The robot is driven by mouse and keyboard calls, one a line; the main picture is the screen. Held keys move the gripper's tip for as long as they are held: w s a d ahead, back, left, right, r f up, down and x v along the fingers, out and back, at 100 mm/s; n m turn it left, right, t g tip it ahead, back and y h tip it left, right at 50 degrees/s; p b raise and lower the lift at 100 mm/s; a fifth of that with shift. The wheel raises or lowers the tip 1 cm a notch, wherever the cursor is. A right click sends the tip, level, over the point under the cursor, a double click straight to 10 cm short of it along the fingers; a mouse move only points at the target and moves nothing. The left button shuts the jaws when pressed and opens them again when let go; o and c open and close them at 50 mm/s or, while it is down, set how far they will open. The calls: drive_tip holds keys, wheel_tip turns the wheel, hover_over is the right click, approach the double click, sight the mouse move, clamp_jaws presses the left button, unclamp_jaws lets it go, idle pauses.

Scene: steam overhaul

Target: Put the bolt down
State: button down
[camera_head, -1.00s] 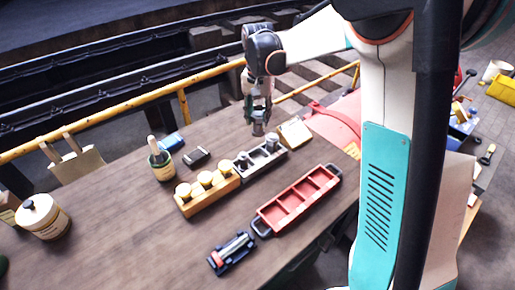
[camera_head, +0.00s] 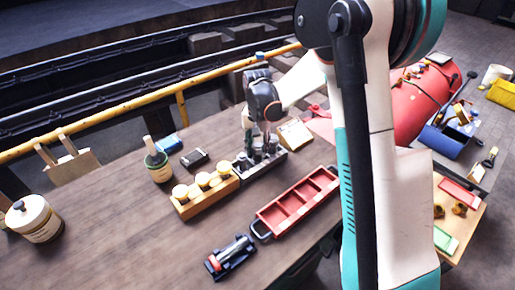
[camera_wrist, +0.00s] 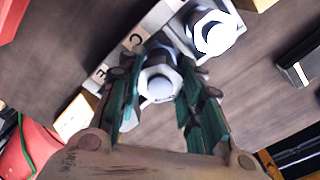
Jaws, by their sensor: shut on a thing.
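My gripper (camera_head: 262,148) is low over the grey block (camera_head: 250,172) on the wooden table. In the wrist view its fingers (camera_wrist: 155,95) are shut on a silver hex bolt (camera_wrist: 158,80), head facing the camera. The held bolt is at the middle part of the grey block, whose lettered edge shows in the wrist view (camera_wrist: 135,38). I cannot tell whether its lower end rests in the block. Another silver bolt (camera_wrist: 212,32) stands in the block beside it. Fingers and arm partly hide the block in the head view.
A yellow block (camera_head: 207,198) with round knobs adjoins the grey block. A red compartment tray (camera_head: 295,203) lies to the right, and a dark tool holder (camera_head: 230,258) is in front. The left-front table is clear.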

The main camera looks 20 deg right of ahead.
drive_tip(key=c, duration=1.1)
unclamp_jaws()
drive_tip(key=shift+f, duration=0.1)
wheel_tip(320, 180, up, 12)
drive_tip(key=p, duration=0.3)
drive_tip(key=s+r+n+t, duration=0.3)
drive_tip(key=s+r, duration=0.7)
drive_tip(key=s, duration=0.3)
drive_tip(key=shift+s+f+n+t, duration=0.1)
drive_tip(key=shift+s+n+t, duration=0.6)
drive_tip(key=shift+s, duration=1.7)
drive_tip(key=shift+s+f+n+t, duration=0.1)
drive_tip(key=shift+s+n+t, duration=0.55)
drive_tip(key=shift+s, duration=1.8)
drive_tip(key=shift+s+f+n+t, duration=0.1)
drive_tip(key=shift+s+n+t, duration=0.55)
drive_tip(key=shift+s, duration=1.75)
